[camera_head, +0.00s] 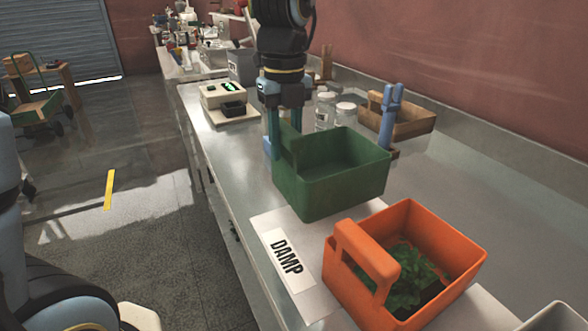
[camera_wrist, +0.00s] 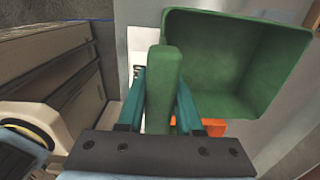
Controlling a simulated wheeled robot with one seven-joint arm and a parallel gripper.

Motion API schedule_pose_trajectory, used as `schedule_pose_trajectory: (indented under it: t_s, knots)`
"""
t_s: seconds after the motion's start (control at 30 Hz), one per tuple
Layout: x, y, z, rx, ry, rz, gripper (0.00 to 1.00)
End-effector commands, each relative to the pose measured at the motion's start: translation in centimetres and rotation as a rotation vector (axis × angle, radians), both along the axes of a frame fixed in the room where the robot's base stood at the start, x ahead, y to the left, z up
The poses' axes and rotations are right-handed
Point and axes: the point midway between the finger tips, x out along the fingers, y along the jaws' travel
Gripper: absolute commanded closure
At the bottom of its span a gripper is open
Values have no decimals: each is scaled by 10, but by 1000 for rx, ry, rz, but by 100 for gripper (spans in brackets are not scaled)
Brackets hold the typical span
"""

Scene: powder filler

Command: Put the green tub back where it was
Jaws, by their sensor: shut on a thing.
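The green tub (camera_head: 340,178) is an open, empty box with a raised handle on its left side. My gripper (camera_head: 285,140) points down and is shut on that handle. In the wrist view the handle stands between the two teal fingers of my gripper (camera_wrist: 162,98), and the tub (camera_wrist: 235,60) opens out to the right. The tub is over the bench behind the DAMP label (camera_head: 288,255). I cannot tell whether its base touches the bench.
An orange tub (camera_head: 425,240) with green leaves inside stands in front, close to the green tub. Behind are glass jars (camera_head: 346,115), a wooden box (camera_head: 405,118) with a blue-handled tool, and a scale-like device (camera_head: 228,100). Bench (camera_head: 215,135) on the left is clear.

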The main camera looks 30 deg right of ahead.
Motion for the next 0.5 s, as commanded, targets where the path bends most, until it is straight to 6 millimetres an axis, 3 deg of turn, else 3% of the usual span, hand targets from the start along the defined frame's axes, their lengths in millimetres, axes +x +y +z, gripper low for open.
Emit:
schedule_pose_trajectory:
  t_s: [0.33,0.5]
  knots:
    - [0,0,-40,1,1,0,100]
    - [0,0,-47,-2,-1,0,100]
